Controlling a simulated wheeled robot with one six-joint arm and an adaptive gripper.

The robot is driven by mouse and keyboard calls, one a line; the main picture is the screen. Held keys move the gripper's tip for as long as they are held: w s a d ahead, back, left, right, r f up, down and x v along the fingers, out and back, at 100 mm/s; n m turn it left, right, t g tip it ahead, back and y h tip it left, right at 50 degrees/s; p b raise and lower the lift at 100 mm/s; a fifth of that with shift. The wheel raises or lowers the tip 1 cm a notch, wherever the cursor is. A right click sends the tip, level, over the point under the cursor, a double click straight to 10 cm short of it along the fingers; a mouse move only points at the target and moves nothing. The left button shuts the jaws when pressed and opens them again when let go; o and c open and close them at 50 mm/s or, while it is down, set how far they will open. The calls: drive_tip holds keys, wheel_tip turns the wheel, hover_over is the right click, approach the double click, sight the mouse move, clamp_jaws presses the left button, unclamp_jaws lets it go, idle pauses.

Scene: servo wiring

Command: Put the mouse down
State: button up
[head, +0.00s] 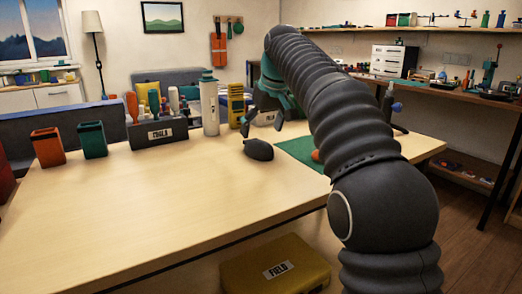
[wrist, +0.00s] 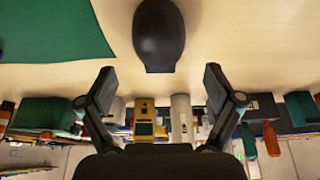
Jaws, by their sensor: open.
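The dark grey mouse (head: 258,149) lies on the light wooden table (head: 150,205), just left of a green mat. In the wrist view the mouse (wrist: 159,36) is at the top centre, beyond my fingertips and apart from them. My gripper (wrist: 160,80) is open and empty, with a wide gap between its fingers.
The green mat (head: 300,152) lies right of the mouse. Behind stand a white bottle (head: 210,108), a yellow device (head: 236,105) and a dark tool box (head: 158,133). Orange (head: 47,147) and green (head: 92,139) bins stand at left. The table's front left is clear.

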sight(260, 142)
drive_tip(key=shift+s+d+x, duration=0.1)
drive_tip(key=shift+d+x, duration=0.05)
drive_tip(key=shift+x, duration=1.1)
drive_tip(key=shift+s+d+x, duration=0.1)
drive_tip(key=shift+x, duration=1.15)
drive_tip(key=shift+f, duration=0.15)
drive_tip(key=c, duration=1.4)
drive_tip(key=shift+c, duration=0.2)
